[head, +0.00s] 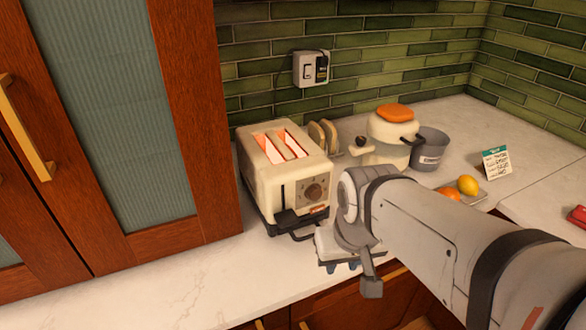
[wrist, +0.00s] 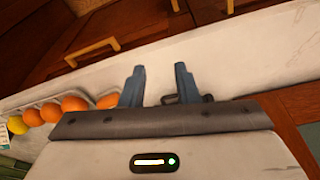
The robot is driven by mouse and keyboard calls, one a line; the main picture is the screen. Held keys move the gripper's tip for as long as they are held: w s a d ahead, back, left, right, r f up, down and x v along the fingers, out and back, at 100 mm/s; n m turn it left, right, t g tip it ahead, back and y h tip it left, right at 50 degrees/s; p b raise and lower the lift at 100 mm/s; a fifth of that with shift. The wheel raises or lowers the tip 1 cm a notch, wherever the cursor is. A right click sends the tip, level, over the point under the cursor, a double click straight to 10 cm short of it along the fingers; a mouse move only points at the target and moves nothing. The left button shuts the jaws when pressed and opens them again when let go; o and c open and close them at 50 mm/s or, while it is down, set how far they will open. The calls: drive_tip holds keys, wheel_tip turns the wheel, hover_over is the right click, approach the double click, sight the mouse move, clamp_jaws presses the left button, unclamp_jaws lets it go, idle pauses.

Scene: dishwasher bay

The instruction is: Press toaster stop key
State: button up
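A small reddish mark shows below the dial; I cannot make out which part is the stop key. My gripper (head: 341,267) is in front of the toaster and to its right, fingers pointing down.
Oranges and a lemon (head: 468,185) lie behind my arm. A tall cabinet (head: 190,130) borders the toaster's left; the front left counter is clear.

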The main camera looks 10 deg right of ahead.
clamp_jaws()
idle(1.4)
